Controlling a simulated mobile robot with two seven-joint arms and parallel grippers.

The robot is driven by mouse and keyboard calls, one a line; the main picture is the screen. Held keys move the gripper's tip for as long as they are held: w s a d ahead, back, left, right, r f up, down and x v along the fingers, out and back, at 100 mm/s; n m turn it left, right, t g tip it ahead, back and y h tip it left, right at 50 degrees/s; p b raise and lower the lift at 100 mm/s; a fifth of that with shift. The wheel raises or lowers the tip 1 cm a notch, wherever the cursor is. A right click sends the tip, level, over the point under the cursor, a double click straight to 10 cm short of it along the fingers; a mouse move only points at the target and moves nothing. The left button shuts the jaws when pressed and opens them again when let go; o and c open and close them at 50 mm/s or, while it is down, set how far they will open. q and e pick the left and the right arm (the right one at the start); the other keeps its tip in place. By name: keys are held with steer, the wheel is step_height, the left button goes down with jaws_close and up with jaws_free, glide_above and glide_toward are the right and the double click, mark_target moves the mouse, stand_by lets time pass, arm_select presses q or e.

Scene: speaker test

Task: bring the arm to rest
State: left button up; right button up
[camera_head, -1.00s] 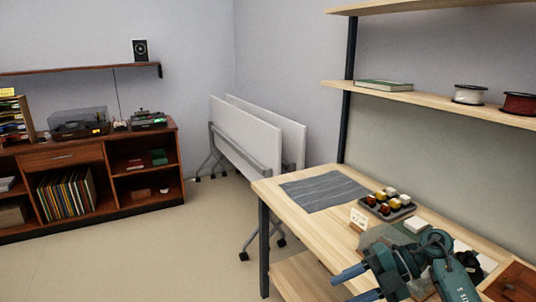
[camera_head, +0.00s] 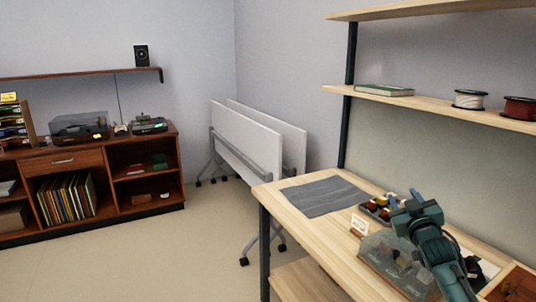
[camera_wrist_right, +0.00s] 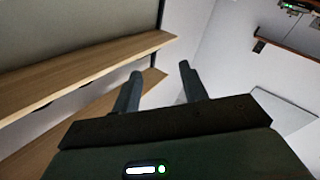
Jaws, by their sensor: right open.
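My right gripper (camera_head: 404,200) is raised above the wooden workbench (camera_head: 318,228) at the lower right of the head view, its fingers pointing up and away. In the right wrist view its two fingers (camera_wrist_right: 158,88) stand apart with nothing between them. My left gripper is not in view.
A grey mat (camera_head: 324,195) and a small white card (camera_head: 359,224) are on the bench. Shelves above hold a green book (camera_head: 384,90), a white spool (camera_head: 469,99) and a red spool (camera_head: 519,108). Folded white tables (camera_head: 246,140) stand behind. The floor at left is clear.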

steer(key=s+a+f+g+y, duration=0.1)
steer(key=s+a+f+g, duration=0.1)
steer(key=s+a+f, duration=0.7)
steer(key=s+a+f+g+y, duration=0.25)
steer(key=s+f, duration=0.55)
steer(key=f, duration=0.6)
steer(key=s+a+f+g, duration=0.1)
steer(key=s+a+f, duration=0.1)
steer(key=s, duration=0.5)
steer(key=s+a+f+g+y, duration=0.1)
steer(key=s+a, duration=0.3)
steer(key=s, duration=0.4)
steer(key=s+a+f+g, duration=0.1)
steer(key=s+a+f, duration=0.2)
steer(key=s, duration=0.4)
steer(key=shift+s+a+g, duration=0.3)
steer(key=shift+g, duration=0.05)
steer(key=shift+y, duration=0.25)
